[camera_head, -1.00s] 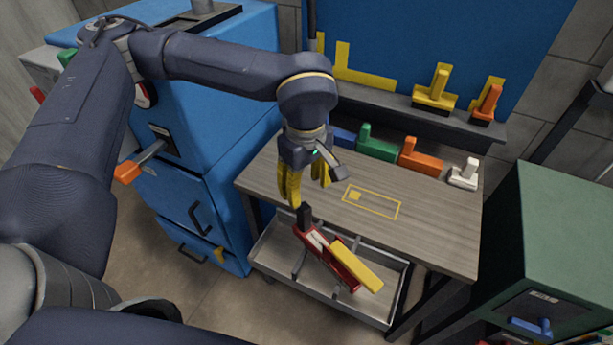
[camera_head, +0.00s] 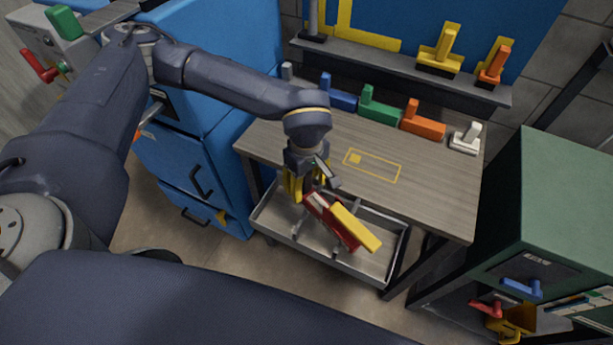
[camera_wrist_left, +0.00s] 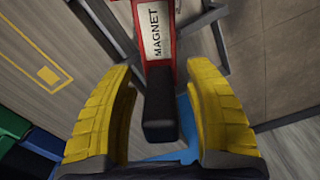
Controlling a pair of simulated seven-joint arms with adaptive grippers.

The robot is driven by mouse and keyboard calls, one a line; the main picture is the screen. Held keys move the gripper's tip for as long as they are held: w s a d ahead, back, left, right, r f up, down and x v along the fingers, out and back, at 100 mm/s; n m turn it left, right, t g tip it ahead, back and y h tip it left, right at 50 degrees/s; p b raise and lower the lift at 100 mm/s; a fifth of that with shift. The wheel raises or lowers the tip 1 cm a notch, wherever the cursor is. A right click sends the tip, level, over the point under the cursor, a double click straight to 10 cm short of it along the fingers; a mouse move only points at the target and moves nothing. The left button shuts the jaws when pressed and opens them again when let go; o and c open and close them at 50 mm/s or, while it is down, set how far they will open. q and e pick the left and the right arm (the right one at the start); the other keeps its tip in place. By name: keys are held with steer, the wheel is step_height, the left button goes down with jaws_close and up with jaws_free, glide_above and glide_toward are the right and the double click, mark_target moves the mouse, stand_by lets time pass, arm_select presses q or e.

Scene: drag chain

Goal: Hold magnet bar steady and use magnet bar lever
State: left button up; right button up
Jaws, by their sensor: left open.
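The magnet bar (camera_head: 335,226) has a red body with a yellow lever (camera_head: 357,227) along it. It lies slanted over the shelf under the table's front edge; I cannot tell what bears it. In the left wrist view its white label reads MAGNET (camera_wrist_left: 154,30), and its black end block (camera_wrist_left: 161,112) points toward my palm. My left gripper (camera_head: 304,190) is down at that black end. In the left wrist view the open yellow fingers (camera_wrist_left: 162,85) stand on either side of the block, with gaps. My right gripper is not in view.
The wooden table (camera_head: 430,200) has a yellow marked rectangle (camera_head: 372,166) and clear space. Blue, green, orange and white handled blocks line its back edge. The metal shelf tray (camera_head: 372,271) is below. Blue cabinet (camera_head: 215,150) stands left, green cabinet (camera_head: 570,190) right.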

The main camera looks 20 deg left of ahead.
arm_select(q)
steer(key=shift+f, duration=0.3)
steer(key=shift+c, duration=0.4)
jaws_close()
